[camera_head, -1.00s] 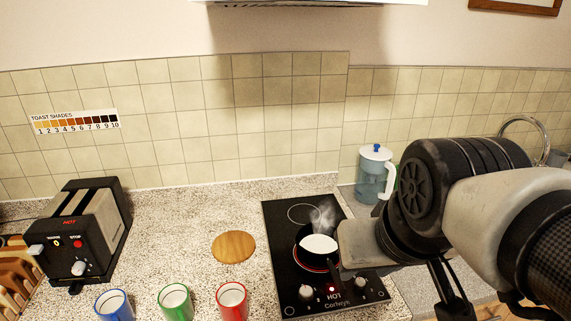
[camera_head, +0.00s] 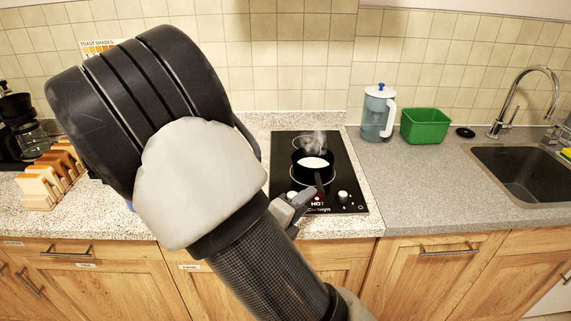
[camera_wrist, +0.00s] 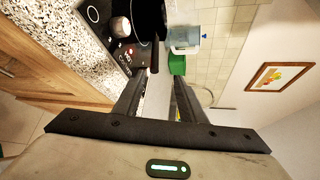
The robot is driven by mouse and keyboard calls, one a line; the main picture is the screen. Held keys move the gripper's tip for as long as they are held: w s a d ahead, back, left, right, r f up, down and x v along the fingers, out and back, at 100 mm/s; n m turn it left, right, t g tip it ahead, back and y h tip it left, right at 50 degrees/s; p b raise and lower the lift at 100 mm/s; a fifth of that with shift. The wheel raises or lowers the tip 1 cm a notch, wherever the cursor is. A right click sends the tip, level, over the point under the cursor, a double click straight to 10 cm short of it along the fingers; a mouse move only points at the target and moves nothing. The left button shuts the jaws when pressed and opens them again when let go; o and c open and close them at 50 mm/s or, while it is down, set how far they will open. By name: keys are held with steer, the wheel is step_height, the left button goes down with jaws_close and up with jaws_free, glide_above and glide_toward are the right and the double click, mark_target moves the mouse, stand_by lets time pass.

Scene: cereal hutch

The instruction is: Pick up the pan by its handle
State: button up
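The black pan (camera_head: 313,174) holds white liquid and steams on the black hob (camera_head: 357,203). Its dark handle (camera_head: 319,184) points toward the front of the counter. My gripper (camera_head: 305,199) is just in front of the handle, partly hidden behind my arm. In the wrist view the pan (camera_wrist: 150,16) is at the top, with its handle (camera_wrist: 155,55) reaching down toward the fingertips. My gripper (camera_wrist: 160,78) is open there, with a gap between its two fingers. The handle's end is close to the fingertips; I cannot tell whether it lies between them.
The hob shows "HOT" and has knobs (camera_head: 343,196) at its front. A water jug (camera_head: 379,112), a green tub (camera_head: 425,125) and a sink (camera_head: 525,170) are to the right. A toast rack (camera_head: 45,180) is at left. My arm hides the counter left of the hob.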

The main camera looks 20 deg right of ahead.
steer(key=a+f+n, duration=0.1)
steer(key=a+n, duration=0.1)
steer(key=t+b, duration=0.1)
steer(key=b, duration=0.1)
glide_toward(316, 181)
steer(key=shift+n+y, duration=0.3)
steer(key=shift+y, duration=0.1)
steer(key=x, duration=0.6)
steer(key=shift+w+d+f, duration=0.1)
steer(key=shift+d+f, duration=0.05)
steer(key=shift+d, duration=0.3)
steer(key=shift+x, duration=2.75)
steer(key=shift+w+a, duration=0.1)
steer(key=shift+a, duration=0.05)
steer(key=shift+c, duration=0.3)
jaws_close()
steer(key=shift+r, duration=0.2)
